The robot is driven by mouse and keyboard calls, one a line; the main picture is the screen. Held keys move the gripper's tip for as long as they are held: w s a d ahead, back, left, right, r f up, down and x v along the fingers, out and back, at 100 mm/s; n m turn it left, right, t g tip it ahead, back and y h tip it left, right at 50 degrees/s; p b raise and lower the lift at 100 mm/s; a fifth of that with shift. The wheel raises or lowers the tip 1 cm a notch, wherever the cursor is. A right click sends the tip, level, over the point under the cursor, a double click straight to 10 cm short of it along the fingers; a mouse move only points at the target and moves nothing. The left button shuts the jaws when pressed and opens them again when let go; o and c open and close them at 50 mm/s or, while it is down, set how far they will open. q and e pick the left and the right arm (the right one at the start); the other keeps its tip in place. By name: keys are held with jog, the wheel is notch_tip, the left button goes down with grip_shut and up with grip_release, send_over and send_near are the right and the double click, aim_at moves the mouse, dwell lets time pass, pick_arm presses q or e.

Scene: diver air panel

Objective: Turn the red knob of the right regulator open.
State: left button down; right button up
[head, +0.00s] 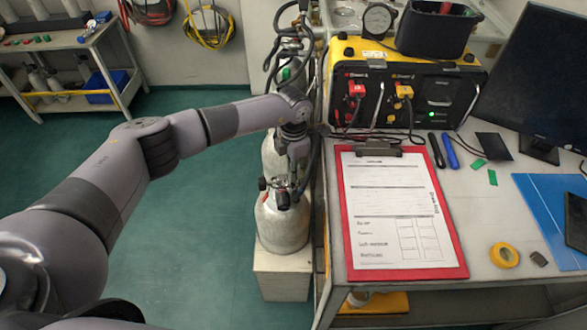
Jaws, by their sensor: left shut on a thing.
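A grey gas cylinder (282,228) stands upright left of the table, with a dark regulator or valve fitting (283,199) at its top. My left arm reaches in from the left, and my left gripper (292,182) points down at the fitting. It is shut on a part of the fitting; its fingers and wrist hide which part. Another cylinder top with a green mark (286,74) and black hoses shows behind my wrist. My right gripper is not in view.
A yellow and black diver panel (409,95) with red and yellow fittings stands at the table's back. A red clipboard (455,250), yellow tape (504,255) and a monitor (530,75) are on the table (500,215). Green floor (195,265) is open at left.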

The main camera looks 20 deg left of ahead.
pick_arm(q)
jog(key=n, duration=0.3)
jog(key=shift+n, duration=0.3)
jog(key=n, duration=0.3)
jog(key=shift+n, duration=0.3)
jog(key=n+p, duration=0.1)
jog(key=n, duration=0.2)
jog(key=shift+r+n, duration=0.1)
jog(key=shift+n, duration=0.3)
jog(key=shift+n+p, duration=0.55)
jog(key=shift+n, duration=1.45)
jog(key=c, duration=1.5)
grip_release()
notch_tip(320, 180, up, 12)
jog(key=shift+f, duration=0.1)
